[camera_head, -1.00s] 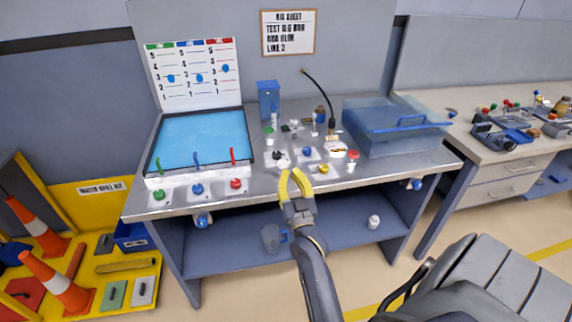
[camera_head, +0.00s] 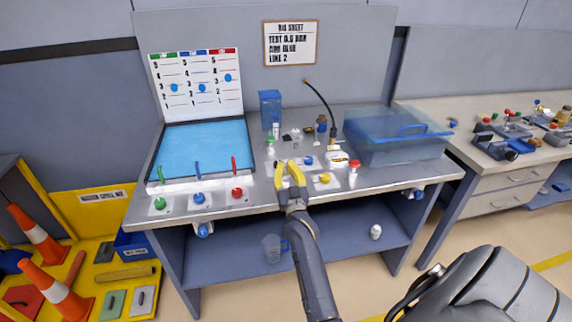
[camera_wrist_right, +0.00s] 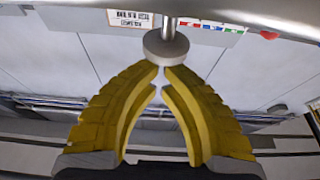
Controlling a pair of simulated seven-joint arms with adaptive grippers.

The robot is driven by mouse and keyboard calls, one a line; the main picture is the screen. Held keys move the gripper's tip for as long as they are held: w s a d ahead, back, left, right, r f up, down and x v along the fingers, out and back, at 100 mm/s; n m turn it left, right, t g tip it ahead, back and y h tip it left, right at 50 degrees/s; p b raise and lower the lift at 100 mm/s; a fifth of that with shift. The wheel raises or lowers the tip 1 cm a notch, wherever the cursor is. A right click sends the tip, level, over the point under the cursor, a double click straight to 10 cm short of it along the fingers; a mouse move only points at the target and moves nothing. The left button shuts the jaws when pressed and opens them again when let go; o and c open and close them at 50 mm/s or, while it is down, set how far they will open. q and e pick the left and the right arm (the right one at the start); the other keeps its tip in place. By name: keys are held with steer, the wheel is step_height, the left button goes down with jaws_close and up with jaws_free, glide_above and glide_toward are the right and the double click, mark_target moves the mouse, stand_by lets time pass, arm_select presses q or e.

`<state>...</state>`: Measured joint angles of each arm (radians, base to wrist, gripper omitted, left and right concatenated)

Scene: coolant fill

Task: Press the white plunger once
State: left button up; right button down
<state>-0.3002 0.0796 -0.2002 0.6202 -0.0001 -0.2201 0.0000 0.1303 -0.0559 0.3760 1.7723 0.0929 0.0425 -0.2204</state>
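In the right wrist view, a pale grey-white round plunger head (camera_wrist_right: 166,46) on a thin stem is just beyond my fingertips. It looks close to them, but I cannot tell whether they touch. My right gripper (camera_head: 288,164) has yellow curved fingers and is over the front middle of the bench in the head view. It also shows in the wrist view (camera_wrist_right: 163,71), where the tips converge with almost no gap and hold nothing. In the head view the plunger is not clearly visible, likely covered by the fingers. My left gripper is out of view.
A yellow button (camera_head: 324,178), a blue knob (camera_head: 309,160) and a red-capped bottle (camera_head: 354,170) are close by on the right. A blue panel (camera_head: 203,146) with green, blue and red levers is on the left. A clear blue box (camera_head: 385,148) is at the back right.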

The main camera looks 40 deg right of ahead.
mark_target(286, 177)
steer(key=shift+f, duration=0.3)
steer(key=shift+f, duration=1.5)
step_height(286, 177, up, 4)
steer(key=shift+a+r, duration=0.1)
steer(key=shift+r, duration=0.1)
steer(key=v, duration=1)
steer(key=shift+f, duration=0.1)
